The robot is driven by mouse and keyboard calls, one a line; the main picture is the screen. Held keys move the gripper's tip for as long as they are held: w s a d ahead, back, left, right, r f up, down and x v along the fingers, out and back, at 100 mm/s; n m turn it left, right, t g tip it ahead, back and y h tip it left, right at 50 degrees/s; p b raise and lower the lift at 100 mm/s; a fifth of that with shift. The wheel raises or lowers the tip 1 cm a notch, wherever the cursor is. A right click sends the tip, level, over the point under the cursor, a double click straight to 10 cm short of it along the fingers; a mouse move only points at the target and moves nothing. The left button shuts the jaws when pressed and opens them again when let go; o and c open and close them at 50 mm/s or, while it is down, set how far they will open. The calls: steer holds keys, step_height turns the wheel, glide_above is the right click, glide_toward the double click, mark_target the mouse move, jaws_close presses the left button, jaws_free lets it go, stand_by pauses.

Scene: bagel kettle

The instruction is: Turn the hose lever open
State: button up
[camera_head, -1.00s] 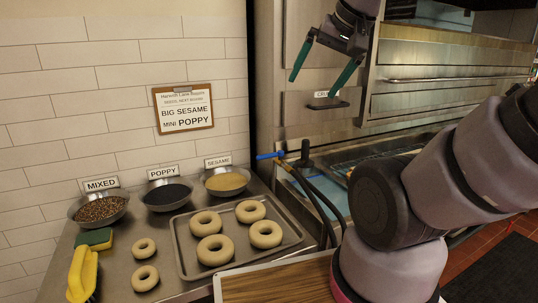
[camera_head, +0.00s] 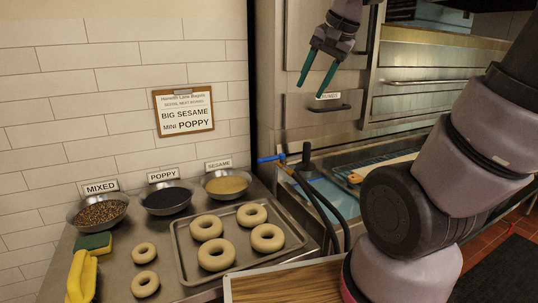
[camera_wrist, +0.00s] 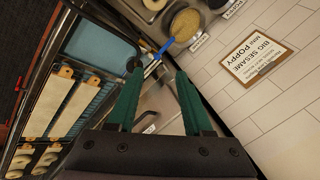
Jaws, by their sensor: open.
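The hose lever (camera_head: 271,158) is a blue handle at the end of the hose fitting, by the back right corner of the seed counter. It lies roughly level, pointing left in the head view. It also shows in the wrist view (camera_wrist: 165,46), beyond the fingertips and between their lines. The dark hose (camera_head: 325,205) hangs from the fitting over the sink edge. My gripper (camera_head: 317,80) is open and empty, with green fingers pointing down, above and to the right of the lever. It also shows in the wrist view (camera_wrist: 156,75). Nothing touches the lever.
A steel cabinet with a drawer handle (camera_head: 329,108) stands behind my gripper. A tray (camera_head: 184,262) of bagels and several seed bowls (camera_head: 227,184) fill the counter at left. A water basin (camera_head: 330,190) with boards lies right of the fitting. Air above the lever is free.

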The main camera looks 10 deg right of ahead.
steer(key=w+a+f+m+g, duration=0.2)
steer(key=w+f+m, duration=0.25)
steer(key=w, duration=0.45)
steer(key=m+g+h, duration=0.1)
steer(key=m+h, duration=0.1)
steer(key=m, duration=0.1)
glide_toward(268, 158)
steer(key=x, duration=0.8)
steer(key=shift+w, duration=0.25)
jaws_close()
